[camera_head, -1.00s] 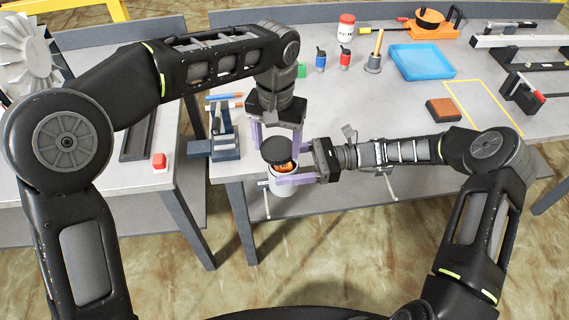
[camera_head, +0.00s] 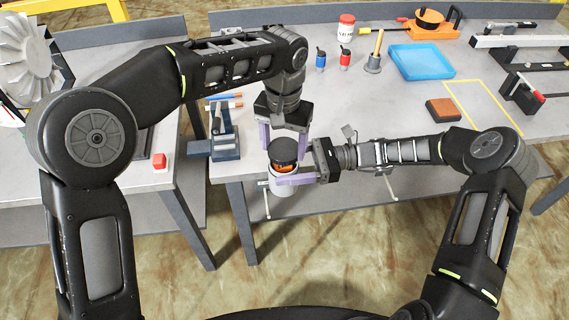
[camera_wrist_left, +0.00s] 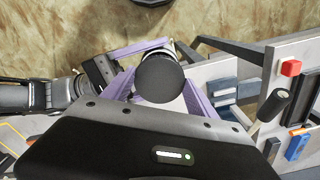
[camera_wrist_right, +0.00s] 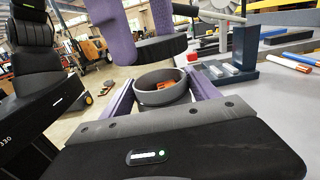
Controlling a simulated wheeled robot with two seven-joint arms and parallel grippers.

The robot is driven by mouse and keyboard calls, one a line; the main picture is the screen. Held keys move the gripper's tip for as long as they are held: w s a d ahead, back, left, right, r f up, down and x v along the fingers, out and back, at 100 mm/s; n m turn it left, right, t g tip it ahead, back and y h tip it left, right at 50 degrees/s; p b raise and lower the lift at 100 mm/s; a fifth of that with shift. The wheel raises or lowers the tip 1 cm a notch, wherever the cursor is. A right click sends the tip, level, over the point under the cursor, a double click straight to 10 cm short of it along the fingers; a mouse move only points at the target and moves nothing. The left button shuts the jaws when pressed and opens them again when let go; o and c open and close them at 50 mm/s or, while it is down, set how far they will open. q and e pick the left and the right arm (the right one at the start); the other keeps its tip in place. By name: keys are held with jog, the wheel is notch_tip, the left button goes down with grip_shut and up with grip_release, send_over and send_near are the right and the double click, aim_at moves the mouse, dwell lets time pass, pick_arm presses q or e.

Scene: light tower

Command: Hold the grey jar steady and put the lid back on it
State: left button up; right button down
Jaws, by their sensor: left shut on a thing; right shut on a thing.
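The grey jar (camera_head: 285,188) is upright and open at the front edge of the middle table, with something orange inside. My right gripper (camera_head: 286,175) is shut around its upper body from the right. In the right wrist view the jar's round grey rim (camera_wrist_right: 160,99) shows between the purple fingers. My left gripper (camera_head: 284,143) points down and is shut on the black lid (camera_head: 284,152). The lid is roughly level above the jar mouth; the right wrist view shows a gap between the lid (camera_wrist_right: 161,49) and the rim. In the left wrist view the lid (camera_wrist_left: 159,78) hides most of the jar.
A dark blue fixture (camera_head: 224,140) stands left of the jar. A red button box (camera_head: 160,161) is on the left table. A blue tray (camera_head: 421,62), a brown block (camera_head: 443,110) and small bottles are farther back. Open floor lies in front.

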aim_at(284, 174)
pick_arm(q)
jog(key=shift+f, duration=0.55)
jog(key=shift+s, duration=0.15)
dwell(0.6)
jog(key=shift+f, duration=0.9)
jog(key=shift+f, duration=0.45)
jog(key=shift+a+f, duration=0.15)
jog(key=shift+f, duration=0.25)
jog(key=c, duration=0.6)
jog(key=o, duration=1.9)
jog(key=shift+r, duration=0.1)
